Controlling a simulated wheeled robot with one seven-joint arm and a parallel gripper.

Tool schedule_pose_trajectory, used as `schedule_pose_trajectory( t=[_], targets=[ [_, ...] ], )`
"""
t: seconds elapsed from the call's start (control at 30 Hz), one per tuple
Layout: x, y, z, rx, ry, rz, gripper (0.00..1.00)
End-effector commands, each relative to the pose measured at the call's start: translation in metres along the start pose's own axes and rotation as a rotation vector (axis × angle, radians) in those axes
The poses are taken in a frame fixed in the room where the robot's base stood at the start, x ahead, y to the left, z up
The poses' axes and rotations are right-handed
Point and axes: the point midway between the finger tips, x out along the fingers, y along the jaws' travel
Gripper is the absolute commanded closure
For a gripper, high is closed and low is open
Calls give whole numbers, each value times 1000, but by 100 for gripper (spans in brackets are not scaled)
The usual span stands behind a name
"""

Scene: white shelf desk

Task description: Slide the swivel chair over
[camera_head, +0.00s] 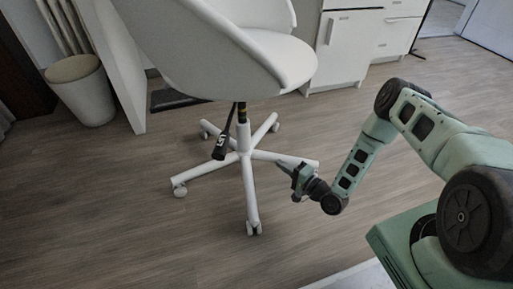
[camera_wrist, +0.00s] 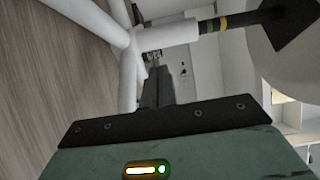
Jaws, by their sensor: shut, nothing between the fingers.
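The white swivel chair (camera_head: 215,60) stands upright in the upper middle of the head view, with a shell seat and a white wheeled star base (camera_head: 246,160). A dark lever (camera_head: 222,143) hangs below its seat. My gripper (camera_head: 284,166) is shut and empty, low at the right side of the base, close to one leg. I cannot tell whether it touches the leg. In the wrist view, my shut fingers (camera_wrist: 158,85) point toward the white base hub (camera_wrist: 165,37), and the base's legs spread to the left. Part of the column with a yellow ring shows at the top.
A white desk panel (camera_head: 115,62) and a bin (camera_head: 80,90) stand at the left. A dark flat object (camera_head: 178,98) lies behind the chair. White drawers (camera_head: 345,45) stand behind at the right. The wooden floor (camera_head: 120,220) is clear in front and to the left.

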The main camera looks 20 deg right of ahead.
Motion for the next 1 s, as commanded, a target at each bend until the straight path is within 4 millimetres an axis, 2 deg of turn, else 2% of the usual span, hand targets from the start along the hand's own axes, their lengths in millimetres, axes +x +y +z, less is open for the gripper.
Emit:
schedule_pose_trajectory(
  t=[0.17, 0.7, 0.8, 1.0],
  targets=[
    [11, 3, 0, 7, 3, -12, 100],
    [114, 5, 0, 4, 3, -10, 100],
    [126, 4, 0, 5, 3, -9, 100],
    [138, 1, 0, 6, 3, -7, 100]
  ],
)
